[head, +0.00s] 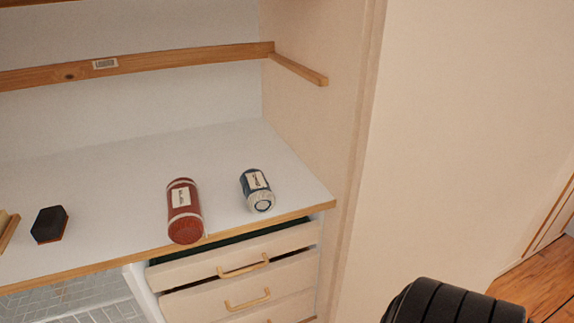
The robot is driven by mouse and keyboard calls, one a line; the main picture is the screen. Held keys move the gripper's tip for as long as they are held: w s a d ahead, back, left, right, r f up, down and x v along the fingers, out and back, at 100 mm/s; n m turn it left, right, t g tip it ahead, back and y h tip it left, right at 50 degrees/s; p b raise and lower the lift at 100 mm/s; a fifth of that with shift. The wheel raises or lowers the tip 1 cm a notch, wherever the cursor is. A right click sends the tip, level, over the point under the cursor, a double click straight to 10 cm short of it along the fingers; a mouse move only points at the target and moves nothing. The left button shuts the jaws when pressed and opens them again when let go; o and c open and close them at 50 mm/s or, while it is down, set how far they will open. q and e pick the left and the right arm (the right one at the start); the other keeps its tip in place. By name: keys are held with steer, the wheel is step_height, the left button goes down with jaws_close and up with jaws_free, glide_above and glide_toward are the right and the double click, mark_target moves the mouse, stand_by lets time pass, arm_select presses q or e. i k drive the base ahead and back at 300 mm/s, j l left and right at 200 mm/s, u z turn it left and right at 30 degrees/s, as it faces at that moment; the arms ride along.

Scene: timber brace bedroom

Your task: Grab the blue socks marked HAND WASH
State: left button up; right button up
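A dark blue rolled bundle (258,190) with a pale end and a white label lies on the white countertop (110,190), towards its right end. It looks like the blue socks, but the label's print is too small to read. A larger red roll (184,225) with a white label lies to its left, close to the front edge; the two are apart. Neither of my grippers shows. Only a black ribbed part of my arm is in view at the bottom right, well away from the blue bundle.
A dark block (50,224) sits on the counter at the left, beside a partly cut-off wooden item (7,229). Below are drawers; the top drawer (240,258) is slightly open. A wooden rail (150,64) crosses above, and a wall panel (460,130) stands on the right.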

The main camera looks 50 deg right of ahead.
mark_target(260, 199)
steer(key=z, duration=1.3)
steer(key=j+z, duration=0.2)
steer(key=i+j, duration=0.05)
